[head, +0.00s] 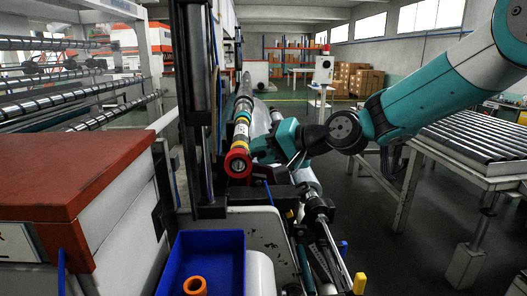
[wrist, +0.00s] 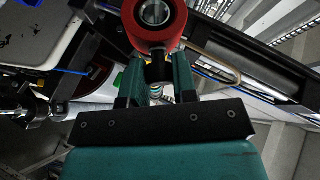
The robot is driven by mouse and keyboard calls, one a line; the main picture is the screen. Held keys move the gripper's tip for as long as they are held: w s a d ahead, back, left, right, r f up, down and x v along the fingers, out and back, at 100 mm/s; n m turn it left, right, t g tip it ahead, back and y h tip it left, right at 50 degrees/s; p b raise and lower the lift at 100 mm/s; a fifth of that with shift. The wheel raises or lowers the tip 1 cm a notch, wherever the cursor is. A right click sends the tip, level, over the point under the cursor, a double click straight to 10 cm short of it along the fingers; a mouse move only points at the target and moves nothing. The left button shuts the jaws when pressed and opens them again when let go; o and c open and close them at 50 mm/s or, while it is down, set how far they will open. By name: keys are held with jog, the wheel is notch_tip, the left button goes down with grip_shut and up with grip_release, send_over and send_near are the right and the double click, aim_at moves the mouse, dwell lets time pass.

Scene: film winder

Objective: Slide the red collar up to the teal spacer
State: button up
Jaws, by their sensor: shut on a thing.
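The red collar (head: 237,164) is a thick red ring at the near end of the long shaft (head: 244,92). In the wrist view the red collar (wrist: 153,38) is at the top middle, with its dark bore and pale inner ring facing the camera. My gripper (head: 250,151) reaches in from the right. Behind the collar, yellow, white and dark rings sit on the shaft.
A dark upright post (head: 197,110) stands close to the left of the shaft. A blue bin (head: 205,250) holding an orange ring (head: 195,286) is in front. A red-topped cabinet (head: 70,170) is at left, and a roller conveyor (head: 480,140) at right.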

jog(key=shift+w, duration=0.9)
jog(key=shift+w, duration=0.15)
jog(key=shift+w+p, duration=0.35)
jog(key=shift+w, duration=0.1)
jog(key=o, duration=1)
jog(key=shift+d, duration=0.1)
jog(key=shift+b+v, duration=3.4)
jog(key=shift+v, duration=5.25)
jog(key=shift+r, duration=0.1)
